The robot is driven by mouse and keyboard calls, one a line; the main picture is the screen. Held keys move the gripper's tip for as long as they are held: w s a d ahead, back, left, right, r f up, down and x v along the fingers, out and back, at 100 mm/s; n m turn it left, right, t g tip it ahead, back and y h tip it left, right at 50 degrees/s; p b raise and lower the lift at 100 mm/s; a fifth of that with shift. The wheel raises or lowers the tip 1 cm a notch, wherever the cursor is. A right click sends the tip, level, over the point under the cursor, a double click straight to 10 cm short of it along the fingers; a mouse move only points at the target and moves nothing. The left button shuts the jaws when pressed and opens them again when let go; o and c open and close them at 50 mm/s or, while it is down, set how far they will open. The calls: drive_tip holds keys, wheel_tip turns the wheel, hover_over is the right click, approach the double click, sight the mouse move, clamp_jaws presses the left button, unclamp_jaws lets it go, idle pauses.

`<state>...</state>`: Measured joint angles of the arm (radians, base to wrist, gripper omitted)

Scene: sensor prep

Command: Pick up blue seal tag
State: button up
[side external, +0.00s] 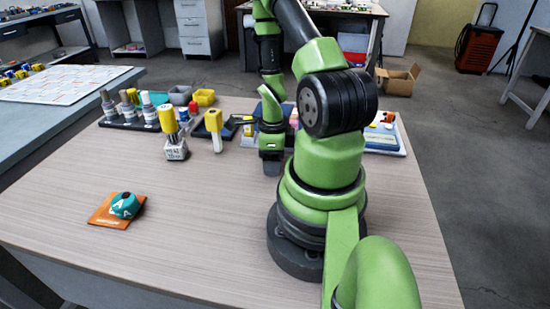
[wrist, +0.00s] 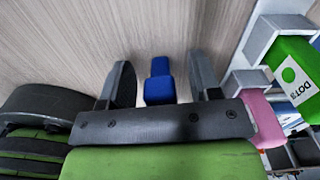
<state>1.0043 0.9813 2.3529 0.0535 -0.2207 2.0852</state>
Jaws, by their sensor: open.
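The blue seal tag (wrist: 159,84) lies on the wood-grain table in the wrist view. It is a small blue piece with a narrower end pointing up in the picture. My gripper (wrist: 162,80) is open, with one dark finger on each side of the tag. A gap shows between the tag and each finger, and I cannot tell how high the fingers are above the table. In the side external view my arm hides the gripper's fingertips and the tag.
A grey holder (wrist: 275,40) with a green DOTS box (wrist: 294,72) and a pink item (wrist: 262,118) stands close to the right finger. Elsewhere, a teal roll (side external: 125,205) sits on an orange card (side external: 104,217). Several bottles stand at the back left. The table's front left is mostly clear.

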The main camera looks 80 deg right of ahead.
drive_tip(key=c, duration=1)
drive_tip(key=shift+r, duration=0.1)
